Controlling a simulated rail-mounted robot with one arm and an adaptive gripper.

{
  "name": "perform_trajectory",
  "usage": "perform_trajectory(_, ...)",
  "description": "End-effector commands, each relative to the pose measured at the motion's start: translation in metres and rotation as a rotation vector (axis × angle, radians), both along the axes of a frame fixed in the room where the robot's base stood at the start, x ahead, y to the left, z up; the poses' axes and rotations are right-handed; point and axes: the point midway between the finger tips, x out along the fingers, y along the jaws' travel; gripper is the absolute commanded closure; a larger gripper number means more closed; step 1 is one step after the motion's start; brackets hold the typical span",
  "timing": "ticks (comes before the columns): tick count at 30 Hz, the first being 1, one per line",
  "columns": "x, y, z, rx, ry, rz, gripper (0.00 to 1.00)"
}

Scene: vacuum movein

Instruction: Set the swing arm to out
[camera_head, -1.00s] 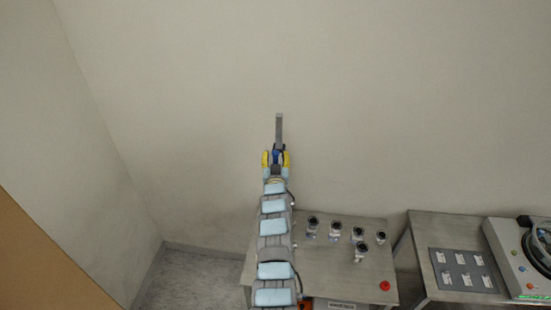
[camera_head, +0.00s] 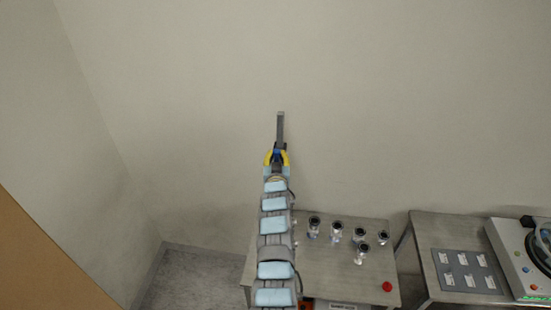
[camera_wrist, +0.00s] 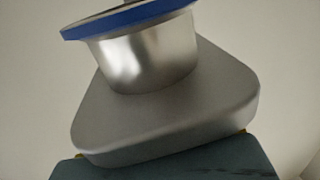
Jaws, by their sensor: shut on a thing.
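The swing arm (camera_head: 280,128) is a narrow grey metal bar standing out past my gripper, in front of the pale wall in the head view. My gripper (camera_head: 276,153), with yellow sides, is at the bar's near end and is shut on it. In the wrist view the swing arm's grey rounded metal body (camera_wrist: 165,120) fills the middle. A shiny round metal part with a blue rim (camera_wrist: 140,50) sits on it. A dark pad at the bottom edge hides part of the body. The exact finger contact is hidden.
A steel table (camera_head: 330,275) at the lower middle holds several metal fittings (camera_head: 337,232) and a red button (camera_head: 387,286). A second steel table (camera_head: 425,235) to its right carries a labelled panel (camera_head: 465,270) and a white device (camera_head: 520,262). The wall area around the gripper looks clear.

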Motion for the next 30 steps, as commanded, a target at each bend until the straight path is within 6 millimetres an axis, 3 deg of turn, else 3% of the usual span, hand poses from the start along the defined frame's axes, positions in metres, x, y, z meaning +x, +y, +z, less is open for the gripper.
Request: perform_trajectory(30,0.012,-0.020,0.005,-0.012,-0.013,-0.050,1.00)
